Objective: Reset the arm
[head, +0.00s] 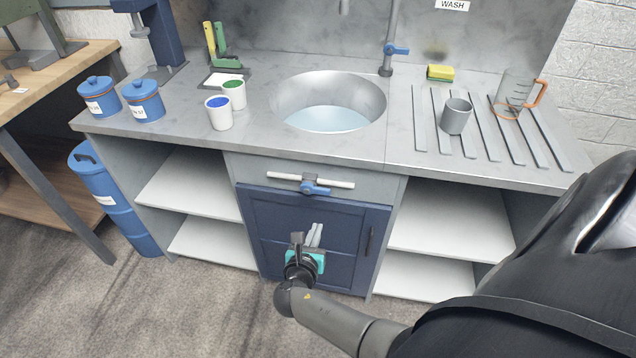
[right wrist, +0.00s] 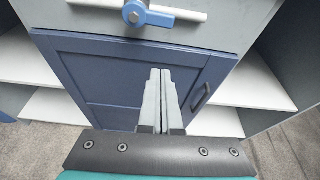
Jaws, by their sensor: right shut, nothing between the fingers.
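My right gripper (head: 314,234) is in front of the blue cabinet door (head: 345,225) below the sink. Its grey fingers also show in the right wrist view (right wrist: 160,88), pressed together with nothing between them. The fingers point at the door's upper part, below the white pipe with a blue valve handle (head: 312,187). I cannot tell how far the fingertips are from the door. My right arm (head: 345,322) comes in from the lower right. My left gripper is not in view.
The counter holds a round sink (head: 335,115), a grey cup (head: 455,116), a clear jug (head: 512,95), a yellow sponge (head: 440,73), two white cups (head: 219,113) and two blue canisters (head: 145,101). Open shelves (head: 450,218) flank the closed door. A blue barrel (head: 120,210) stands left.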

